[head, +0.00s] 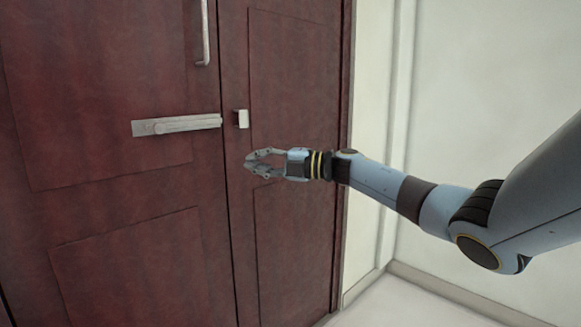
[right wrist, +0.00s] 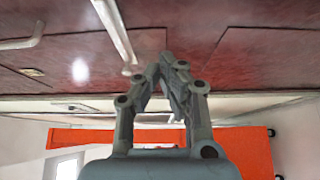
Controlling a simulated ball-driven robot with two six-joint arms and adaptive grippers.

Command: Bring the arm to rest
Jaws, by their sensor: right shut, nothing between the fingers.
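My right gripper (head: 248,163) is shut and empty in front of the right leaf of a dark red panelled door (head: 295,75). It appears a little below and to the right of a grey sliding bolt (head: 190,124) and its small pale catch (head: 242,119). The bolt's end and the catch look apart, with a narrow gap between them. In the right wrist view, the closed fingertips (right wrist: 164,62) point toward the red door surface (right wrist: 235,58), with nothing between them. I cannot tell how far they are from the door. My left gripper is not in view.
A vertical metal pull handle (head: 205,35) is on the left leaf, above the bolt. A pale wall (head: 480,90) and light floor (head: 400,305) lie to the right. The right wrist view shows an orange surface (right wrist: 245,150) behind the gripper; I cannot tell what it is.

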